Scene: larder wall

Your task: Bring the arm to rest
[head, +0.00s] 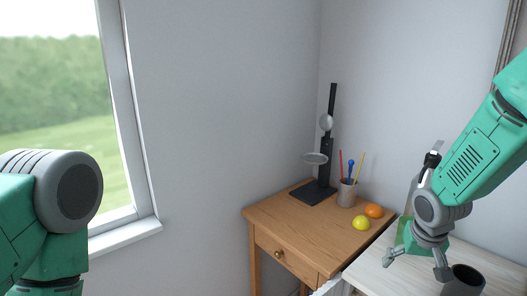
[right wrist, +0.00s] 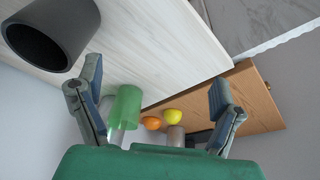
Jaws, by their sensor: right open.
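My right gripper (head: 418,262) is open and empty at the right of the head view, above the pale worktop (head: 390,282). Its spread fingers (right wrist: 157,105) also show in the right wrist view, with nothing held between them. A green translucent object (right wrist: 125,107) stands behind the fingers there; in the head view it is partly hidden behind the gripper. A dark cup (head: 464,281) stands close to the right of the gripper and shows large at the top left of the right wrist view (right wrist: 50,35). Of my left arm, only links show; its gripper is out of view.
A wooden side table (head: 315,240) stands in the corner, bearing a black stand (head: 327,160), a pen cup (head: 347,194), an orange (head: 374,211) and a yellow fruit (head: 361,223). A window (head: 60,110) is at left. The floor shows in the right wrist view (right wrist: 285,85).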

